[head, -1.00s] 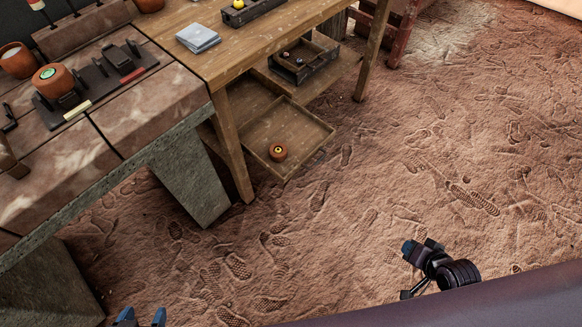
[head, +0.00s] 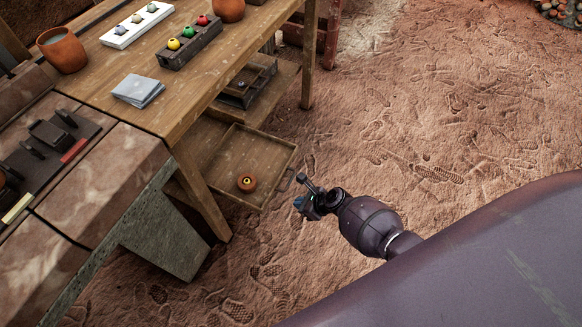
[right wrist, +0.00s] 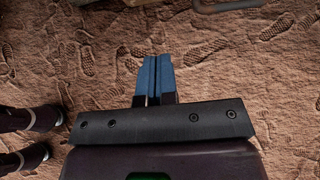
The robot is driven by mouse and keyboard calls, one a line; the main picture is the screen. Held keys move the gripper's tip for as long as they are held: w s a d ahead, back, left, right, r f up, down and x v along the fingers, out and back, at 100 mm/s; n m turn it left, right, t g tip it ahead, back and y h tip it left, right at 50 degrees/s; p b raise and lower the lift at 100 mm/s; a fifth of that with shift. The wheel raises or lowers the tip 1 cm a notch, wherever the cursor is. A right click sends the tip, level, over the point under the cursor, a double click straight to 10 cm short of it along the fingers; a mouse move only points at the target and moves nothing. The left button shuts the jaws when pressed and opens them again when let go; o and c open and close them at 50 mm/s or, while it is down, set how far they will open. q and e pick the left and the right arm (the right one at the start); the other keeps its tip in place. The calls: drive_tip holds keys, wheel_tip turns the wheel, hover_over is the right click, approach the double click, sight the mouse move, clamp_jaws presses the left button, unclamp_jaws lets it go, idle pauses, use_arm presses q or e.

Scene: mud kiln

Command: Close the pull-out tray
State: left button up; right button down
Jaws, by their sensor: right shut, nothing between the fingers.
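The pull-out tray (head: 226,166) is a shallow wooden tray sticking out from under the wooden table, low above the floor. A small orange-brown pot with a yellow middle (head: 246,182) stands in it near its front corner. My right gripper (head: 300,203) is just right of the tray's front, apart from it in the head view. Its blue fingers (right wrist: 153,78) are together and empty in the right wrist view. A grey bar like a handle (right wrist: 225,5) shows at the top edge of that view. My left gripper is out of view.
The wooden table (head: 190,85) carries a dark rack with coloured balls (head: 190,43), a white holder (head: 137,25) and grey tiles (head: 137,90). A dark box (head: 245,85) sits on the lower shelf. Open dirt floor lies to the right.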

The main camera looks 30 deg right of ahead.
sight(268, 201)
drive_tip(key=b+x, duration=0.1)
drive_tip(key=x, duration=0.2)
drive_tip(key=r+b+x, duration=0.1)
drive_tip(key=b+x, duration=0.1)
drive_tip(key=x, duration=0.2)
drive_tip(key=w+a+b+x, duration=0.1)
drive_tip(key=x, duration=0.2)
drive_tip(key=shift+w+a+b, duration=0.1)
drive_tip(key=shift+w+b, duration=0.15)
drive_tip(key=shift+b, duration=0.1)
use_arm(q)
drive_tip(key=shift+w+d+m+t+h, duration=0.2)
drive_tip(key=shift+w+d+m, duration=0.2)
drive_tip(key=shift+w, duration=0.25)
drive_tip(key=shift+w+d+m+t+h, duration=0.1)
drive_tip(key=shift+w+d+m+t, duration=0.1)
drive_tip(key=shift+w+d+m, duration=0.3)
use_arm(e)
drive_tip(key=shift+w+a, duration=0.25)
drive_tip(key=shift+w, duration=0.15)
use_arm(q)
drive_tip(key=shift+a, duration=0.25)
